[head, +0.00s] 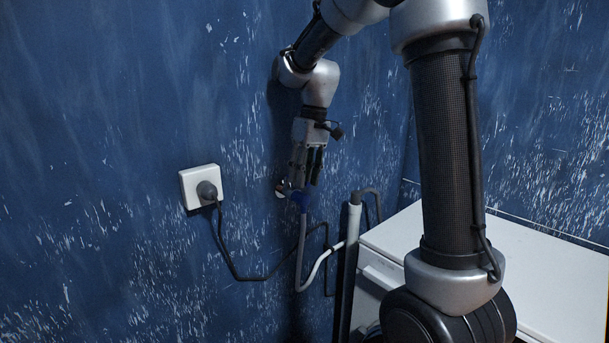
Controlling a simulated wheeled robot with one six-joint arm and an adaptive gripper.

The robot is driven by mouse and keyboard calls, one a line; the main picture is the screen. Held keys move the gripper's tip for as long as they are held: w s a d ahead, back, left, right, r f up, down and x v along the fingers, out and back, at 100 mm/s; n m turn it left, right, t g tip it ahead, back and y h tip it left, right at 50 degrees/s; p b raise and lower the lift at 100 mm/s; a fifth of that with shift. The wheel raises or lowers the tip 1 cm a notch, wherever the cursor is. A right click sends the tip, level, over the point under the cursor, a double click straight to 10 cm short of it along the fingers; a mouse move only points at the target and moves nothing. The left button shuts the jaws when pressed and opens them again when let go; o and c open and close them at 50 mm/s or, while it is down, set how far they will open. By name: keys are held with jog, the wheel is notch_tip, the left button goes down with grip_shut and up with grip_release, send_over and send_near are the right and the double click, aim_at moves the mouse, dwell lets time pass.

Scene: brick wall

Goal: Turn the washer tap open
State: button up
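The washer tap (299,198) shows as a small blue part on the blue wall, with a pale round fitting at its left. A grey hose hangs down from it. My gripper (306,182) points downward, its dark fingers right at the tap and partly covering it. I cannot tell whether the fingers touch the tap or whether they are open or shut around it. The tap's handle is too small and too hidden for me to tell its angle.
A white socket (188,188) with a black plug is on the wall at left, its black cable (233,271) looping right. A pale standpipe (353,223) with a dark hooked hose stands beside the white washer (400,232). The wall left of the socket is clear.

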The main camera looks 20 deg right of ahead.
notch_tip(320, 180, up, 12)
jog(key=d, duration=0.2)
jog(key=shift+w+f, duration=0.15)
jog(key=shift+w, duration=0.2)
jog(key=shift+d, duration=0.1)
jog(key=s+d+f+m+t, duration=0.1)
jog(key=s+f, duration=0.2)
jog(key=s, duration=0.5)
jog(key=s+d+f+m+t+h, duration=0.1)
jog(key=s+d+f+t, duration=0.1)
jog(key=s, duration=0.7)
jog(key=s+d+f+m+t+h, duration=0.1)
jog(key=s+d+f, duration=0.1)
jog(key=s, duration=0.6)
jog(key=shift+s+d+f+m+t, duration=0.15)
jog(key=shift+f+m+t, duration=0.2)
jog(key=shift+f, duration=0.5)
